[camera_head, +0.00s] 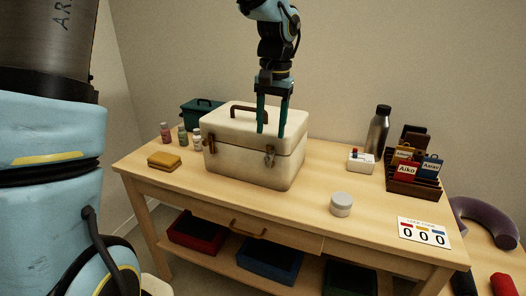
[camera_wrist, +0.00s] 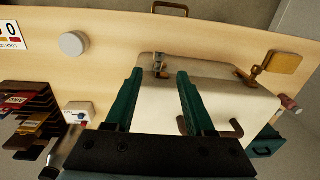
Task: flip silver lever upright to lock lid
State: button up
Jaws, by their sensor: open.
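The cream case (camera_head: 240,166) stands on the table with its lid (camera_head: 228,125) down. On its front, a latch with a greyish lever (camera_head: 270,155) sits right of centre; it also shows in the wrist view (camera_wrist: 160,66). A brassy latch (camera_head: 211,143) sits at the left; the wrist view shows it sticking out from the case (camera_wrist: 252,76). My gripper (camera_head: 271,133) points down over the lid near the greyish latch, open and empty. In the wrist view its green fingertips (camera_wrist: 159,75) appear either side of that latch. Contact and the lever's exact angle cannot be told.
The case's dark handle (camera_head: 250,110) rises behind my fingers. A round white tin (camera_head: 341,204), a steel bottle (camera_head: 377,131) and a card rack (camera_head: 413,185) stand right. Table front is mostly clear.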

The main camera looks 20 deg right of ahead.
aim_at(269, 149)
notch_tip(269, 149, down, 7)
jog(key=shift+w+a+f, duration=0.1)
dwell(0.3)
grip_shut()
dwell(0.5)
